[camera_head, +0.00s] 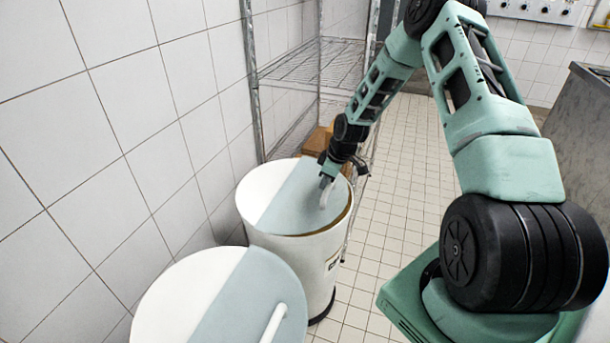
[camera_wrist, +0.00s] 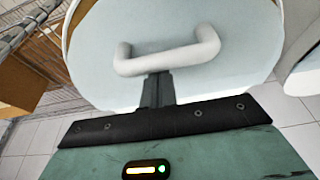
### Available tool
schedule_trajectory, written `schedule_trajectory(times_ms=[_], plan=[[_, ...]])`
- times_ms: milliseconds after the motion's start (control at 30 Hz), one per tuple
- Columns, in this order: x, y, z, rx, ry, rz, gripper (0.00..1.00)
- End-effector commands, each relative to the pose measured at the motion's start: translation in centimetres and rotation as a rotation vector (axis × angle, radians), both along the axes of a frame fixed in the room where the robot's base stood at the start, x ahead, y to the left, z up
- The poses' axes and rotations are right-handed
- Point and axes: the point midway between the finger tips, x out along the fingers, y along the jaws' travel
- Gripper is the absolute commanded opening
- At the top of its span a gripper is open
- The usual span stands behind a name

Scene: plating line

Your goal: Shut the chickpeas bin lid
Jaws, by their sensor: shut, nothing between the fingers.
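The far white bin (camera_head: 290,262) has a round lid, half white and half grey-blue. The grey-blue flap (camera_head: 290,212) carries a white handle (camera_head: 323,194) near its right edge. A thin tan strip shows between the flap's edge and the bin rim, so the flap looks slightly raised. A label on the bin's side is too small to read. My gripper (camera_head: 327,181) is shut and empty at the handle. In the wrist view, the shut fingers (camera_wrist: 158,88) reach the handle (camera_wrist: 168,62); I cannot tell whether they touch it.
A second, similar bin lid (camera_head: 225,300) with a white handle lies in the near foreground, its flap flat. A wire shelf rack (camera_head: 315,65) with a brown box (camera_head: 318,141) stands behind the far bin. A tiled wall is on the left; the tiled floor (camera_head: 400,170) to the right is clear.

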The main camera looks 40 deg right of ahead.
Motion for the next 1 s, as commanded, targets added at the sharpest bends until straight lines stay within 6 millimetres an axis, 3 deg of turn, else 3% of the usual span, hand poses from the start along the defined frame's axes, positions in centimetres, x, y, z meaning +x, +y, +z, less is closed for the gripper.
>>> schedule_trajectory(times_ms=[200,667,833,1000], plan=[[-2.0,-1.3,0.0,0.0,0.002,-0.001,0.0],[-2.7,-1.8,-0.2,-0.002,0.01,-0.005,0.0],[-2.2,-1.3,-0.4,-0.001,0.009,-0.002,0.0],[-0.2,0.7,-1.0,-0.001,-0.001,0.004,0.0]])
